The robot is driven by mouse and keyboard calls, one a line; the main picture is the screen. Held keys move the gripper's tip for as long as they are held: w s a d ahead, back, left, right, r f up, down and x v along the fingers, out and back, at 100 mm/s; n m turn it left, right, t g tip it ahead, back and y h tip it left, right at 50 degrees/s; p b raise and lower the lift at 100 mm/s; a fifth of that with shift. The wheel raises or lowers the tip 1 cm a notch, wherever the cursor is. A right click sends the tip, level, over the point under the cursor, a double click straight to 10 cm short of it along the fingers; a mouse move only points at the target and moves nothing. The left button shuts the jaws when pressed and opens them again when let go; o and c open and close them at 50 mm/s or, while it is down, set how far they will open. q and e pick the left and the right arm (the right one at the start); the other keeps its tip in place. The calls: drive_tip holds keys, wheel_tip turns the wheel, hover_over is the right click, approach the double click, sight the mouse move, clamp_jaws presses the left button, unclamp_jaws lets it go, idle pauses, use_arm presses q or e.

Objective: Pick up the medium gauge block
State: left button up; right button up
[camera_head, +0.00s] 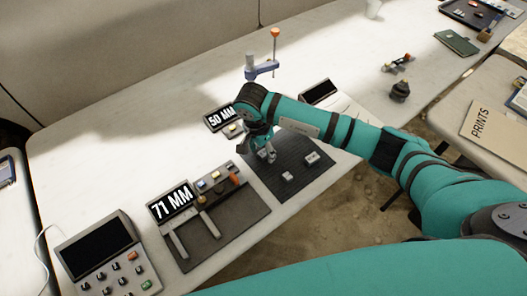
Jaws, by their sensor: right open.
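A dark mat (300,184) lies near the table's front edge. Two small light grey blocks sit apart on it, one nearer the front (288,176) and one to the right (312,158). I cannot tell from their size which is the medium gauge block. My right gripper (267,157) is open, pointing down over the back left part of the mat. The gripper and wrist hide that part, so I cannot tell whether another block is under the fingers. My left gripper is not in view.
A caliper station with a "71 MM" display (170,202) stands left of the mat. A "50 MM" display (221,117) is behind it. A keypad device (103,254) is at front left. A blue stand with an orange-topped post (262,70) stands behind my wrist. The back left table is clear.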

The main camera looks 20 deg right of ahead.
drive_tip(key=shift+f, duration=0.45)
clamp_jaws()
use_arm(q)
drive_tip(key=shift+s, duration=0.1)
